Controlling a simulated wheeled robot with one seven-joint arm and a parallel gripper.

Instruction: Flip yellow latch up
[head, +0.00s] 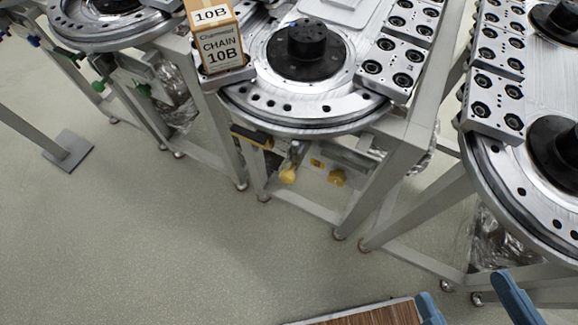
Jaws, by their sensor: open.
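Under the front of the middle ring track there are two small yellow parts: a yellow knob-like piece (287,175) hanging at the end of a short metal lever, and a second yellow piece (337,178) just to its right. The lever points down. I cannot tell for sure which of the two is the yellow latch. My gripper (474,302) shows at the bottom right as two blue fingers set apart, with nothing seen between them. It is well below and to the right of the yellow parts, not touching them. The rest of my gripper is out of view.
The middle ring track (345,117) overhangs the yellow parts, with grey frame legs (385,177) around them. A cardboard chain box (217,47) stands on its left corner. Another ring track (490,190) is at right. A brown wood-grain panel (370,317) is at the bottom. Floor (150,240) at left is clear.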

